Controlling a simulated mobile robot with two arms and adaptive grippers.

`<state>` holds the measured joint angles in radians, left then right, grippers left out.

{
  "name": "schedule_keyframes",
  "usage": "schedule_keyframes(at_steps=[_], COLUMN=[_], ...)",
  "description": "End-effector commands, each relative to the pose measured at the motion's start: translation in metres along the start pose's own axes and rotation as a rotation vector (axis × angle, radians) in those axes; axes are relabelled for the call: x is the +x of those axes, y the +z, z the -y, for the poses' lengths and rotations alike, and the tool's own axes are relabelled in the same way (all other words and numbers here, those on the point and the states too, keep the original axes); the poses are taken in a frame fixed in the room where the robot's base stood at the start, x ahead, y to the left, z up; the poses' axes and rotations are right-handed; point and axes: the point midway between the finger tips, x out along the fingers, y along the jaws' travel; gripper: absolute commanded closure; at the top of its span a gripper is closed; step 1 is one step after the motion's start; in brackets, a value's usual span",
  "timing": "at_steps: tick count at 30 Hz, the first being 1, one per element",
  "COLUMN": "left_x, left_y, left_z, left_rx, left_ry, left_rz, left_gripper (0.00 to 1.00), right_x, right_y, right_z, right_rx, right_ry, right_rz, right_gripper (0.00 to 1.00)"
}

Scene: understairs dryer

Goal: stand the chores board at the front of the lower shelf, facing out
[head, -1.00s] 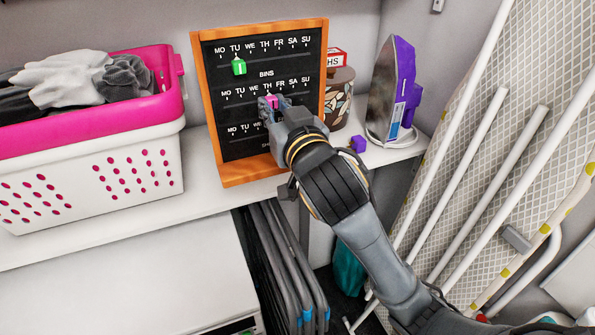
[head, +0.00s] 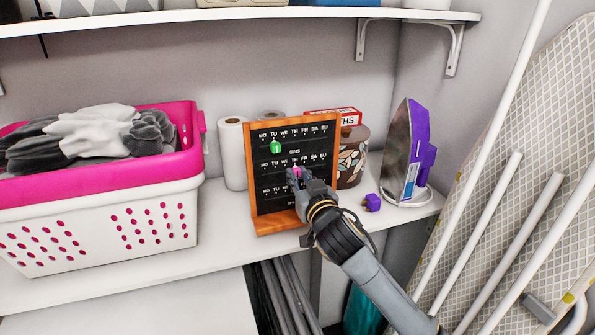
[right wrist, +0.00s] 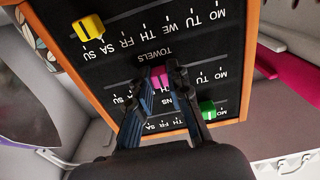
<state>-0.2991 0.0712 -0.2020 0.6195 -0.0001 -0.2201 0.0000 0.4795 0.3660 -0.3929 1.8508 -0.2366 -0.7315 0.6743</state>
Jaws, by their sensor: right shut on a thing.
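The chores board (head: 265,196) is a black panel with day rows in an orange wooden frame. It is upright and faces out, with its foot over the front part of the white lower shelf (head: 215,258); I cannot tell whether the foot touches the shelf. My right gripper (head: 298,174) is in front of the board, shut on its pink piece (right wrist: 161,77) in the middle row. A green piece (head: 275,147) is at TU in the top row. A yellow piece (right wrist: 88,26) shows in the right wrist view. My left gripper is out of view.
A pink-and-white laundry basket (head: 100,225) stands left. A paper roll (head: 233,155), a patterned tin (head: 353,160) and a red-white box (head: 347,117) are behind the board. A purple cube (head: 372,202) and an iron (head: 405,150) stand right, beside an ironing board (head: 540,150).

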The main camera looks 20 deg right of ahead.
Motion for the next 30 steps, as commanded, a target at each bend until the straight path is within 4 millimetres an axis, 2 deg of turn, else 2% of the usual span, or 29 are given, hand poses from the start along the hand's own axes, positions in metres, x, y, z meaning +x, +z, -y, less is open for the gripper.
schedule_keyframes(at_steps=[2, 12, 24, 25, 27, 28, 30], left_x=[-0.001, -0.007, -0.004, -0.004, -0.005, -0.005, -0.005], left_y=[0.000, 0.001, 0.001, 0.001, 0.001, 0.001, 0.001], left_z=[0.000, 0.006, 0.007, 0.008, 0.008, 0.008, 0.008], left_rx=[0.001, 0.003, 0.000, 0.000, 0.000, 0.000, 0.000], left_ry=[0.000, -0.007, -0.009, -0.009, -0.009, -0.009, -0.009], left_rz=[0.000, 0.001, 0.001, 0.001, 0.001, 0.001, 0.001], left_gripper=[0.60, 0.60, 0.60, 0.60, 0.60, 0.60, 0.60], right_x=[0.002, 0.006, 0.006, 0.006, 0.006, 0.006, 0.006], right_y=[-0.003, 0.032, 0.037, 0.041, 0.041, 0.041, 0.041], right_z=[-0.001, -0.003, -0.003, -0.003, -0.003, -0.003, -0.003], right_rx=[-0.002, -0.002, -0.001, -0.001, -0.001, -0.001, -0.001], right_ry=[-0.001, -0.002, -0.002, -0.001, -0.001, 0.000, 0.000], right_rz=[-0.011, -0.010, -0.011, 0.000, 0.000, 0.000, 0.000], right_gripper=[1.00, 1.00, 1.00, 0.78, 0.64, 0.60, 0.60])
